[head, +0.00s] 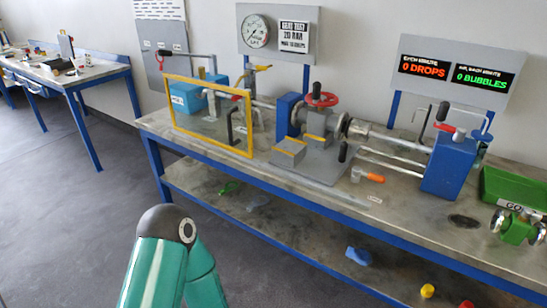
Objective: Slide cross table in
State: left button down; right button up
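What looks like the cross table (322,168) is a flat grey plate on the workbench, right of the yellow frame. Grey blocks with yellow tops (289,150) sit on it. A black-gripped handle (343,151) stands at its right side. A valve with a red handwheel (322,99) is just behind, between a blue block (287,114) and a flanged end with rods running right to a larger blue block (449,166). How far the table is slid cannot be told. Neither gripper is in view; only part of my teal arm shows at the bottom.
A yellow frame (208,145) stands upright at the bench's (390,205) left front. A gauge (255,31) and displays reading 0 drops and 0 bubbles (452,72) are behind. A green tray (515,188) and a green valve (517,229) are at right. Floor in front is clear.

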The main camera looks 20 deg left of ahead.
aim_at(320, 160)
jog(key=u, duration=0.05)
jog(key=i, duration=0.85)
jog(key=z, duration=0.3)
